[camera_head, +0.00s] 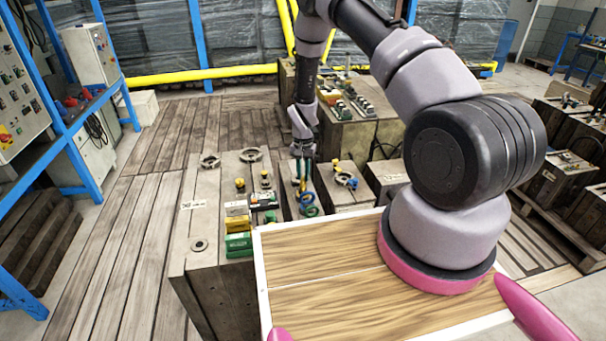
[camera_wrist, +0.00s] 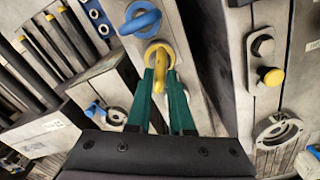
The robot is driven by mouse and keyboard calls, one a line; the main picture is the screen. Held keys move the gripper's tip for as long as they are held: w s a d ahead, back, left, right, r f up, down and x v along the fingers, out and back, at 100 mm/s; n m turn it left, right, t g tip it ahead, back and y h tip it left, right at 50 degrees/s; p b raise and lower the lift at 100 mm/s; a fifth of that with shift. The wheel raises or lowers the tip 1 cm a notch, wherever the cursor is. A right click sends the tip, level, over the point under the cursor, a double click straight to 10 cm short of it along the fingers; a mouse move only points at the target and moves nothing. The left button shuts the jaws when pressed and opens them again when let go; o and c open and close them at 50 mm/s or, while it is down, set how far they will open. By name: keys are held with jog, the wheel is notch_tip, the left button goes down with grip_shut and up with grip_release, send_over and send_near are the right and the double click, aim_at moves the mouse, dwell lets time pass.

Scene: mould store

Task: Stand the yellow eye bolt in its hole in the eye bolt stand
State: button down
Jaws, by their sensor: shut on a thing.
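My gripper (camera_head: 302,183) reaches down over the blocks left of centre in the head view. In the wrist view its two green fingers (camera_wrist: 164,85) are closed on the yellow eye bolt (camera_wrist: 157,52), holding its ring. A blue eye bolt (camera_wrist: 140,18) stands just beyond it, on a long grey metal surface. In the head view a blue ring (camera_head: 306,198) and a green ring (camera_head: 312,211) show just below the fingers. The bolt's shank is hidden, and I cannot tell whether it is in a hole. I cannot clearly make out the eye bolt stand.
Grey blocks with small parts crowd around the gripper. Yellow-topped knobs (camera_head: 240,184) and green boxes (camera_head: 238,244) stand to the left. A block with a yellow knob (camera_wrist: 272,76) and a round flange (camera_wrist: 278,130) is at the right in the wrist view. A wooden top (camera_head: 320,260) lies in front.

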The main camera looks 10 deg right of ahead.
jog(key=shift+f, duration=0.4)
jog(key=c, duration=0.7)
grip_release()
